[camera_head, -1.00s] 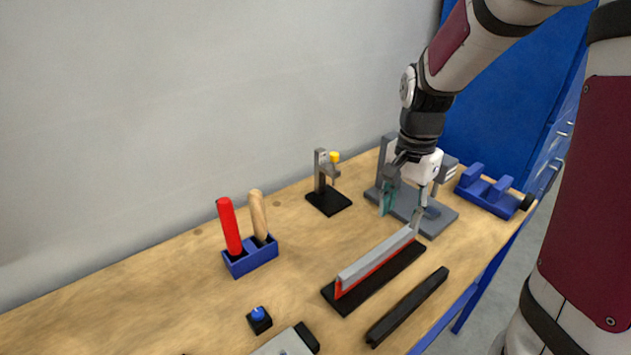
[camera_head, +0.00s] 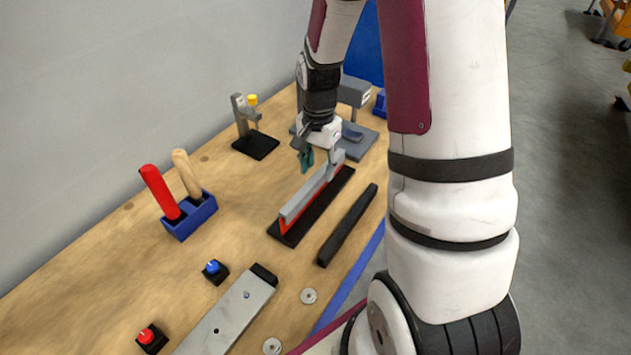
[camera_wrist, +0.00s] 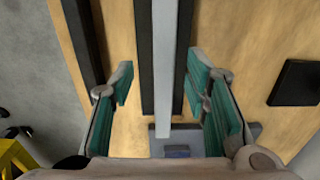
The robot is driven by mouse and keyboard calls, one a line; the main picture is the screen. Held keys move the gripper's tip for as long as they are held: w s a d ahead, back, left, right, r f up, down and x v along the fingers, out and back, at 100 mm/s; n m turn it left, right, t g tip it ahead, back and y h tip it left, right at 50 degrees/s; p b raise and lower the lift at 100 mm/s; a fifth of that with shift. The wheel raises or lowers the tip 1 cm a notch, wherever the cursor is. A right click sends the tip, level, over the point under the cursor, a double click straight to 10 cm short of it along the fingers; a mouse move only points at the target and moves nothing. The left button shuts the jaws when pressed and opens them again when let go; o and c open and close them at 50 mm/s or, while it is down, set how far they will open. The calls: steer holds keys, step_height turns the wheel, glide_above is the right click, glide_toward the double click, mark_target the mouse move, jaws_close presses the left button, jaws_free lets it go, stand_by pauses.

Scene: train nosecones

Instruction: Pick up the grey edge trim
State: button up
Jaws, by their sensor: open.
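The grey edge trim (camera_head: 304,198) is a long, narrow grey strip standing along a red strip on a black base (camera_head: 287,239). My gripper (camera_head: 321,161) is at the trim's far end, with its teal-padded fingers apart. In the wrist view the trim (camera_wrist: 170,70) runs lengthwise between the two open fingers of my gripper (camera_wrist: 164,88), with a gap on each side. Nothing is held. In the head view my fingers hide part of the trim's far end, and I cannot tell their exact height over it.
A black bar (camera_head: 347,226) lies right of the trim. A grey stand (camera_head: 358,142) is behind my gripper. A small clamp stand on a black base (camera_head: 256,146) and a blue tool holder (camera_head: 188,216) are to the left. The wooden table between them is clear.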

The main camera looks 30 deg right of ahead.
mark_target(315, 178)
steer(key=shift+a+f+p, duration=0.2)
steer(key=shift+f, duration=0.9)
steer(key=shift+a+f+p, duration=0.15)
steer(key=shift+a+f, duration=0.05)
steer(key=shift+f, duration=0.9)
jaws_close()
